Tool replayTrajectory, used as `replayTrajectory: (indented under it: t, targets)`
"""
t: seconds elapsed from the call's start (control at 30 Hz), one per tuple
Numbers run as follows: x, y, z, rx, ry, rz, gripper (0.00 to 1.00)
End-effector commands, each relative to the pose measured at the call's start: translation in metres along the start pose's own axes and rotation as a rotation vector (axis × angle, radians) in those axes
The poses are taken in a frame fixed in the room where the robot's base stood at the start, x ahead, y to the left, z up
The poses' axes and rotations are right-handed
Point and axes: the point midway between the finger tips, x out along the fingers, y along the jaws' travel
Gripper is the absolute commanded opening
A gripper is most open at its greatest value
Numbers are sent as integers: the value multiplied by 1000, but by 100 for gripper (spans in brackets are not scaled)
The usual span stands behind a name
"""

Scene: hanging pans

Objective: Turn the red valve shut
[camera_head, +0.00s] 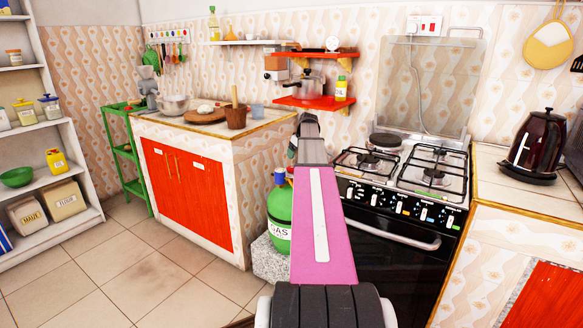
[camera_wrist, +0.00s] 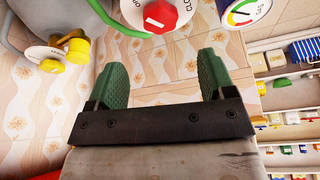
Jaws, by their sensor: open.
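The red valve (camera_wrist: 160,14) shows in the wrist view at the top edge, cut off by the frame, on a white disc with lettering. My gripper (camera_wrist: 163,76) is open, its two green fingers spread apart with nothing between them. The valve lies above the fingertips in the picture, apart from them. In the head view my arm reaches toward the area above the green gas cylinder (camera_head: 279,222). My arm hides part of the cylinder; the red valve and my fingers cannot be made out there.
In the wrist view, a yellow knob (camera_wrist: 77,47) is left of the valve, a round gauge (camera_wrist: 240,13) is right of it, and a green hose (camera_wrist: 118,24) passes nearby. In the head view, the stove (camera_head: 405,205) stands right of my arm and the red-doored counter (camera_head: 190,195) left.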

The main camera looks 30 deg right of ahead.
Motion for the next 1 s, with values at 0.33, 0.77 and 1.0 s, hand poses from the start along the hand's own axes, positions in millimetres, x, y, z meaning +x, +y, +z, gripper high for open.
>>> replayTrajectory:
  t: [0.33, 0.77, 1.0]
  targets:
    - [62, 0, 0, 1, -2, -1, 76]
    - [94, -1, 0, 2, 0, 0, 76]
    - [94, -1, 0, 2, -1, 0, 66]
